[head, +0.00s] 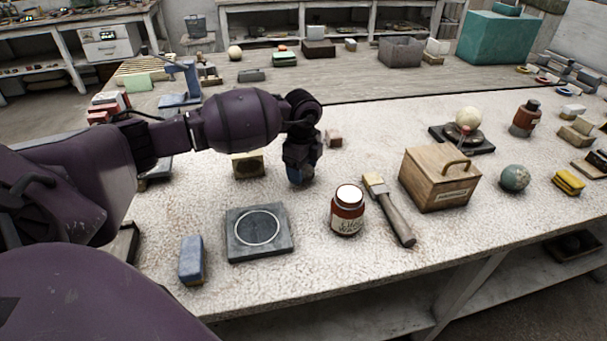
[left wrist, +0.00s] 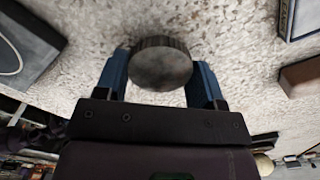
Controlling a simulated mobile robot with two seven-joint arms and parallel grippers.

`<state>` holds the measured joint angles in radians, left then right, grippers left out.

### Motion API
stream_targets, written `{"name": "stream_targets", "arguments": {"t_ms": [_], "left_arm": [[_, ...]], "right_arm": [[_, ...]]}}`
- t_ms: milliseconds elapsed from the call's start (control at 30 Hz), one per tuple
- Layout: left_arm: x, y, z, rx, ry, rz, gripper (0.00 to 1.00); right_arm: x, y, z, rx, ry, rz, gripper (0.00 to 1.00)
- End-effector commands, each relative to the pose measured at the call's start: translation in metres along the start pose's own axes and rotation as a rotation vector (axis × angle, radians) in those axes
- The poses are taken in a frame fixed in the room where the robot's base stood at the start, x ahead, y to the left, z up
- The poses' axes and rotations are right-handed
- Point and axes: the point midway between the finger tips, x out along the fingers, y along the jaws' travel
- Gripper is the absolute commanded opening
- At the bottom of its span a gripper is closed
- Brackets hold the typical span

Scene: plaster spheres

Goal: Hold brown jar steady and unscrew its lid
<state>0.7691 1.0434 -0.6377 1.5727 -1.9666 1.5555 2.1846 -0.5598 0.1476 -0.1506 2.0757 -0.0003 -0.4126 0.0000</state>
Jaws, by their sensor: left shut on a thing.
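The brown jar (head: 347,213) stands upright near the front middle of the table, with a cream label and a white round top. No dark lid shows on it. My left gripper (head: 301,174) is behind and left of the jar, low over the table and apart from it. In the left wrist view, a dark round lid with a ridged edge (left wrist: 161,64) is between the blue fingers of this gripper (left wrist: 160,78), which is shut on it. In the head view the lid is hidden by the gripper. My right gripper is not in view.
A brush (head: 392,212) lies right of the jar, beside a wooden box (head: 437,185). A dark square slab with a ring (head: 259,247) lies left of the jar, near a blue block (head: 192,260). A yellowish block (head: 248,165) is left of my gripper.

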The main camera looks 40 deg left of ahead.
Motion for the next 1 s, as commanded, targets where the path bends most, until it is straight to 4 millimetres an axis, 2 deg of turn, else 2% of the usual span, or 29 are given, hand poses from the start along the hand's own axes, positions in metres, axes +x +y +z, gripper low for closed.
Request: {"name": "stream_targets", "arguments": {"t_ms": [33, 133, 333, 567, 600, 700, 733, 1000], "left_arm": [[0.012, 0.0, 0.0, 0.0, -0.001, 0.005, 0.34], [0.021, 0.0, 0.0, 0.0, 0.0, 0.002, 0.34], [0.02, 0.0, 0.0, 0.001, 0.0, -0.001, 0.34], [0.024, 0.0, 0.0, 0.0, 0.0, 0.0, 0.34], [0.023, 0.0, 0.0, 0.0, 0.0, 0.0, 0.69], [0.023, 0.0, 0.0, 0.001, 0.0, 0.0, 0.84], [0.023, 0.0, 0.0, 0.001, 0.0, 0.0, 0.88], [0.022, 0.0, 0.0, 0.001, 0.0, -0.001, 0.88]], "right_arm": [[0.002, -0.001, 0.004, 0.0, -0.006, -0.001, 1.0], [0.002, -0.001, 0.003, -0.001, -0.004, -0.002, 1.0], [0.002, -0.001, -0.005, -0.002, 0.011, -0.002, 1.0], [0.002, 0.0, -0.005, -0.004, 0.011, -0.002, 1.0], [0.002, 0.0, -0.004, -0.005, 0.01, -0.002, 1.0], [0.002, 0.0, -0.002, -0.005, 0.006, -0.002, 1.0], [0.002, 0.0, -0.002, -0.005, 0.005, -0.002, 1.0], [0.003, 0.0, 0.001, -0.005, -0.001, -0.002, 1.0]]}}
